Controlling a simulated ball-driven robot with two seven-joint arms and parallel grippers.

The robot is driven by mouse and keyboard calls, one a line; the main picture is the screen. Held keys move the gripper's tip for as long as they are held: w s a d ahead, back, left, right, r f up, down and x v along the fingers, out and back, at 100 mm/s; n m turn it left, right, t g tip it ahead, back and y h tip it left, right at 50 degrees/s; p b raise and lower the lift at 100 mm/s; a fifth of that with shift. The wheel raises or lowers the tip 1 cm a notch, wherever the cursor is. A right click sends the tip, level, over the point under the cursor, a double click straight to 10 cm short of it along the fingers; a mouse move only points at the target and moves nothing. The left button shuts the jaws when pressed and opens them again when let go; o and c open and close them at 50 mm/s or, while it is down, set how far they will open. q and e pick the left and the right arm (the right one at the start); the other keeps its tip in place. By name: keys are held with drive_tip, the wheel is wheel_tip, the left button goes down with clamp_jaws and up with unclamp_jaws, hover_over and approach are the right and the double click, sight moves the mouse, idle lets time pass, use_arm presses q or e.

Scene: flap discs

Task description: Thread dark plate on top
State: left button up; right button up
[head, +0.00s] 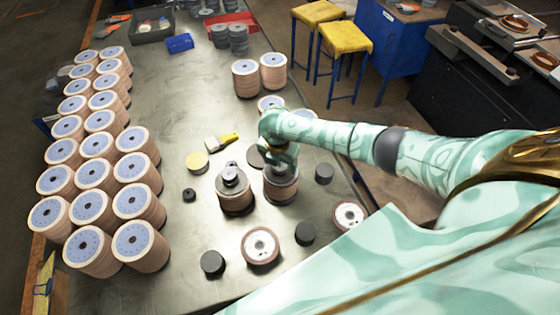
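Two dark stacks stand on the metal table. The left stack (234,199) has a dark grey top with a raised hub (231,174). The right stack (281,190) stands beside it, with my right gripper (280,160) right over its top centre. The gripper hides much of that top, and its fingers are too small and covered to tell open from shut. A flat dark disc (256,157) shows just left of the gripper, partly hidden; I cannot tell whether it lies on the table. My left gripper is out of view.
Many tall flap-disc stacks (133,241) fill the table's left side; more stand behind my arm (245,78). Small dark cylinders (212,262), a loose disc (260,246), a yellow-topped tin (197,162) and a brush (222,140) lie around.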

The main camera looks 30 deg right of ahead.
wheel_tip(320, 180, up, 16)
drive_tip(key=s+a+p, duration=0.1)
drive_tip(key=p, duration=0.3)
drive_tip(key=shift+a, duration=0.35)
